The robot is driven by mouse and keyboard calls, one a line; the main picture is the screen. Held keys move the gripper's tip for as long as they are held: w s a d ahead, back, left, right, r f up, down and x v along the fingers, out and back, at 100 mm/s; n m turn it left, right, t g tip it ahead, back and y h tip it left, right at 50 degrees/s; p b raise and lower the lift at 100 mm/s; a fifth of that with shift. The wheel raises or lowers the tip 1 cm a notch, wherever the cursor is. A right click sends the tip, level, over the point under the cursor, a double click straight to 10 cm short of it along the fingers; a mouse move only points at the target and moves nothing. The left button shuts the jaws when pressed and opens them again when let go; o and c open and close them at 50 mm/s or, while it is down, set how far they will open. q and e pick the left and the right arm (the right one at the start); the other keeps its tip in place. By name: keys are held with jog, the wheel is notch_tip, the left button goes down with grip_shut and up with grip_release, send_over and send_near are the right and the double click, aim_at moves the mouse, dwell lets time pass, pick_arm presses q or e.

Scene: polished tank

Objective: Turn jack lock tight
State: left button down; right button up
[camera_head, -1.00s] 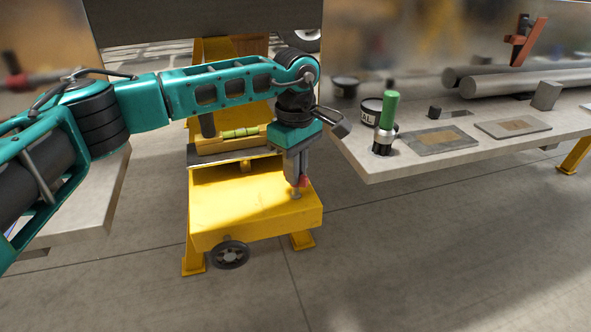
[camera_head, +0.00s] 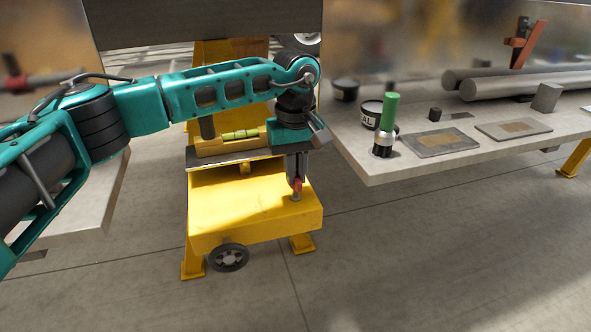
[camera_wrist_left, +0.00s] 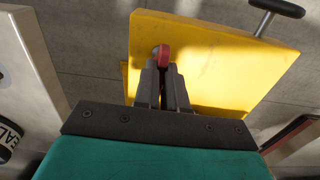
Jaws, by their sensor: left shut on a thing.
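The jack lock shows as a small red lever (camera_head: 297,185) on a metal stud, on top of the yellow jack block (camera_head: 245,217) near its right edge. In the left wrist view the red lever (camera_wrist_left: 164,55) sits between and just beyond the fingertips. My left gripper (camera_head: 296,178) points down from above and is shut on the red lever; its two fingers also show in the wrist view (camera_wrist_left: 162,75). The fingers hide part of the lever. My right gripper is in neither view.
A black handwheel (camera_head: 229,257) is on the block's front. A spirit level (camera_head: 240,134) lies on a ledge behind. The bench (camera_head: 374,172) at right carries a green-handled tool (camera_head: 390,112), an AL-labelled tin (camera_head: 371,114), plates and pipes. The floor in front is clear.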

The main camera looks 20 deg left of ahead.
pick_arm(q)
jog(key=shift+r, duration=0.15)
jog(key=c, duration=1.2)
grip_release()
notch_tip(320, 180, up, 13)
